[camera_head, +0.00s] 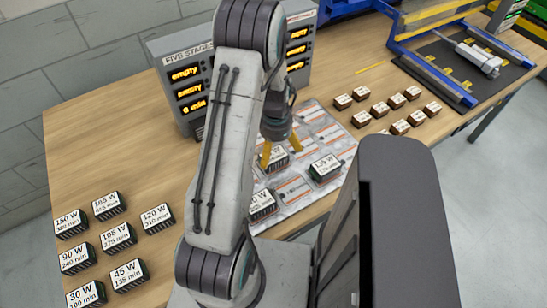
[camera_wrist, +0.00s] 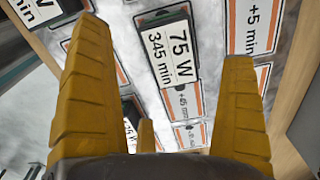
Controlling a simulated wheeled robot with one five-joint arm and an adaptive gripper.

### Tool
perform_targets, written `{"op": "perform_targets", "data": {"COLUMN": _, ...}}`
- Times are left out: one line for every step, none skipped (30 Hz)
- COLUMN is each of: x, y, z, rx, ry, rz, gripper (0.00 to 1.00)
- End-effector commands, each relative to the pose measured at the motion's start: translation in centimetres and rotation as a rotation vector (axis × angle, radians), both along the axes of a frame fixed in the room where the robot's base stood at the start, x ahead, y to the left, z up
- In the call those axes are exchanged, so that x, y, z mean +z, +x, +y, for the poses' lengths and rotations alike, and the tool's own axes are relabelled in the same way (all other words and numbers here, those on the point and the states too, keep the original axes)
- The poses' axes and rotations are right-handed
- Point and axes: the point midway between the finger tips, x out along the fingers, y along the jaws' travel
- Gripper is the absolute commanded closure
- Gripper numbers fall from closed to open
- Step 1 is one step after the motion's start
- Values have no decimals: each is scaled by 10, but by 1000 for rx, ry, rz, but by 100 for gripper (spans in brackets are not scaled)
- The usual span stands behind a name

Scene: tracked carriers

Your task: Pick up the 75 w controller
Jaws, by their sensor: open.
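The 75 W controller (camera_wrist: 172,52), a dark block with a white label reading "75 W 345 min", lies on the printed mat (camera_wrist: 212,75) in the wrist view. My gripper (camera_wrist: 165,45) is open, its yellow fingers to the left and right of the controller in that view. I see no contact between them. In the head view my gripper (camera_head: 281,149) is low over the mat (camera_head: 300,195), and a controller (camera_head: 278,163) shows at its fingers, its label partly hidden. Two more controllers stand on the mat, one (camera_head: 325,168) to the right and one (camera_head: 262,205) nearer.
Several labelled controllers (camera_head: 118,237) stand at the table's left. Several small brown blocks (camera_head: 379,109) sit right of the mat. A display unit (camera_head: 182,80) stands behind my arm. A blue-framed fixture (camera_head: 425,72) is at the back right. Bare wood lies left of the mat.

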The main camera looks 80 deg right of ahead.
Motion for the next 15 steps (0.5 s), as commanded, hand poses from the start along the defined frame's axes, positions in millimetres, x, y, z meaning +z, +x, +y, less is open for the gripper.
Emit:
{"op": "perform_targets", "data": {"x": -3, "y": 0, "z": 1, "rx": 0, "ry": 3, "rz": 0, "gripper": 0}}
{"op": "perform_targets", "data": {"x": -5, "y": 0, "z": 1, "rx": 1, "ry": 3, "rz": 0, "gripper": 0}}
{"op": "perform_targets", "data": {"x": -7, "y": 0, "z": 0, "rx": 1, "ry": 3, "rz": 0, "gripper": 0}}
{"op": "perform_targets", "data": {"x": -8, "y": 0, "z": 0, "rx": 1, "ry": 1, "rz": 0, "gripper": 0}}
{"op": "perform_targets", "data": {"x": -11, "y": 0, "z": 0, "rx": 1, "ry": 3, "rz": 0, "gripper": 0}}
{"op": "perform_targets", "data": {"x": -15, "y": 0, "z": 0, "rx": 1, "ry": 4, "rz": 0, "gripper": 0}}
{"op": "perform_targets", "data": {"x": -17, "y": 0, "z": 0, "rx": 1, "ry": 4, "rz": 0, "gripper": 0}}
{"op": "perform_targets", "data": {"x": -21, "y": 0, "z": -1, "rx": 1, "ry": 4, "rz": 0, "gripper": 0}}
{"op": "perform_targets", "data": {"x": -25, "y": 0, "z": -1, "rx": 2, "ry": 4, "rz": 0, "gripper": 0}}
{"op": "perform_targets", "data": {"x": -28, "y": 0, "z": -2, "rx": 2, "ry": 4, "rz": 0, "gripper": 0}}
{"op": "perform_targets", "data": {"x": -31, "y": 0, "z": -2, "rx": 2, "ry": 4, "rz": 0, "gripper": 0}}
{"op": "perform_targets", "data": {"x": -35, "y": 0, "z": -2, "rx": 2, "ry": 4, "rz": 0, "gripper": 0}}
{"op": "perform_targets", "data": {"x": -39, "y": 0, "z": -2, "rx": 2, "ry": 3, "rz": 0, "gripper": 0}}
{"op": "perform_targets", "data": {"x": -42, "y": 0, "z": -2, "rx": 2, "ry": 3, "rz": 0, "gripper": 0}}
{"op": "perform_targets", "data": {"x": -45, "y": 0, "z": -2, "rx": 2, "ry": 3, "rz": 0, "gripper": 0}}
